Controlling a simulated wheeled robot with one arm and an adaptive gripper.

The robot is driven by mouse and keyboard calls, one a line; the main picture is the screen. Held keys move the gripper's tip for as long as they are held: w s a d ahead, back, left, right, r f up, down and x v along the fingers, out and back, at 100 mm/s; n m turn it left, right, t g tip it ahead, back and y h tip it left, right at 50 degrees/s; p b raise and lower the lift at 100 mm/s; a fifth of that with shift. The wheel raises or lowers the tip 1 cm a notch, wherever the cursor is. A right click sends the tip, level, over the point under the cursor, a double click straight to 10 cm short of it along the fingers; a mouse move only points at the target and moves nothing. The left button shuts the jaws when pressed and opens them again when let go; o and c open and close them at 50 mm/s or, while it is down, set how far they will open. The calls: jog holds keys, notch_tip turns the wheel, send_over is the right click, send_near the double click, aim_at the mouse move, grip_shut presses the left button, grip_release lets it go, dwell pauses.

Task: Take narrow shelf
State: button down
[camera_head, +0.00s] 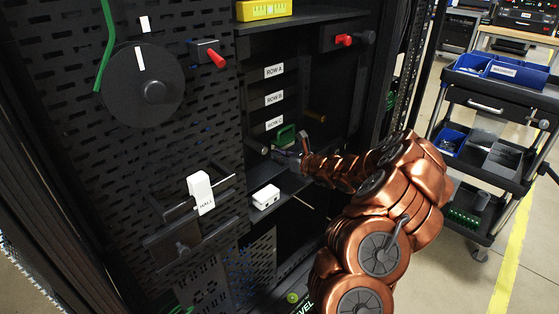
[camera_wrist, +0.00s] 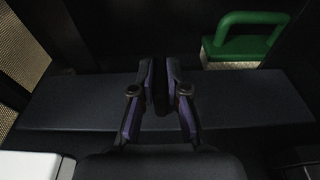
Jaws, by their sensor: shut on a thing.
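A dark, flat narrow shelf (camera_wrist: 80,105) spans the wrist view from left to right inside the rack bay. My gripper (camera_wrist: 161,75) is in the middle of it, with its two fingers close together around a thin dark piece that looks like part of this shelf. The exact contact is hard to see, dark on dark. In the head view my gripper (camera_head: 284,153) reaches into the bay below the ROW C label (camera_head: 274,123), and my arm hides part of the bay.
A green handle (camera_wrist: 247,38) stands just behind the shelf at the right; it also shows in the head view (camera_head: 286,136). A white box (camera_head: 266,196) sits at the lower front. The perforated side panel (camera_head: 95,135) with knobs lies left. A cart (camera_head: 500,115) with blue bins stands right.

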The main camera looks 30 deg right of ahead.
notch_tip(320, 180, up, 6)
jog(key=shift+f+p, duration=0.25)
jog(key=shift+p, duration=0.3)
jog(key=f+p+v, duration=0.1)
jog(key=v, duration=0.7)
jog(key=f+v, duration=0.2)
jog(key=v, duration=0.7)
jog(key=shift+s+f+p, duration=0.35)
jog(key=shift+s+f, duration=0.25)
jog(key=shift+s, duration=0.05)
